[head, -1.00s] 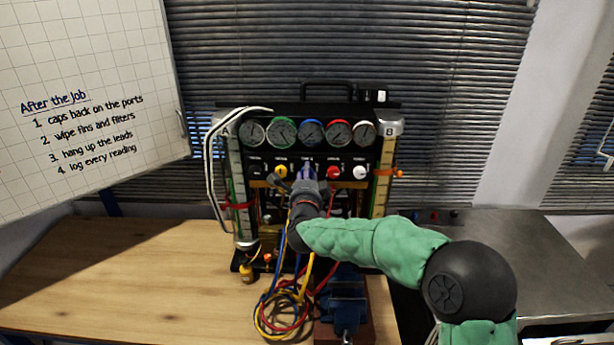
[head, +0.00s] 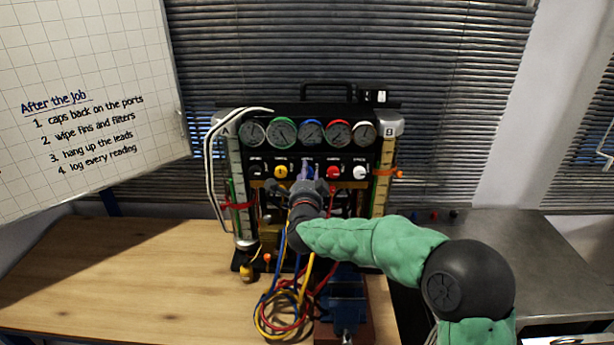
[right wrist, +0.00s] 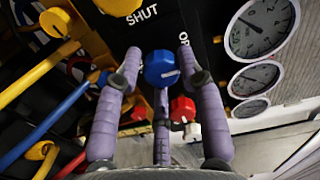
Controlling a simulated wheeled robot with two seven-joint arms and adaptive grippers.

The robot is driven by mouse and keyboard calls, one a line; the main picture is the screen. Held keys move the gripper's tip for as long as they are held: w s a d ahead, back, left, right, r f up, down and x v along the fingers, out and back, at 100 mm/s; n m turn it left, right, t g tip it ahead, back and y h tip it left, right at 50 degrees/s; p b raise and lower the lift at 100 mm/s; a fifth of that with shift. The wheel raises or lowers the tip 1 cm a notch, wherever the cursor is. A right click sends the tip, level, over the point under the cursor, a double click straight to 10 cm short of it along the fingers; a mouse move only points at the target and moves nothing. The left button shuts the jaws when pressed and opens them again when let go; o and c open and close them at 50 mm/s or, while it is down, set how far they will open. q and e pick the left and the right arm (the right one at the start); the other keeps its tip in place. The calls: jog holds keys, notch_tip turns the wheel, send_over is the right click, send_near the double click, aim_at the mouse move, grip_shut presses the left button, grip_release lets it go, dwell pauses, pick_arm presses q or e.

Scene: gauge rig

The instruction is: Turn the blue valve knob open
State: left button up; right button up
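The blue valve knob (right wrist: 160,68) sits on the black panel in the right wrist view, with a short pale mark on its face. The word SHUT shows on the panel above it, and another label at its right is partly covered. My right gripper (right wrist: 159,62) has its purple fingers spread around the knob, with gaps visible at the sides; contact is not clear. In the head view my right gripper (head: 307,174) is at the middle of the gauge rig (head: 315,112) and mostly hides the knob. My left gripper is not in view.
Coloured hoses (head: 272,312) hang and coil below my arm, beside a blue vise (head: 345,305). The wooden bench (head: 130,280) is clear at left.

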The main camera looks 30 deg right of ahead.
jog(key=shift+o, duration=0.4)
jog(key=shift+s, duration=0.1)
jog(key=v, duration=1.2)
jog(key=shift+f, duration=0.15)
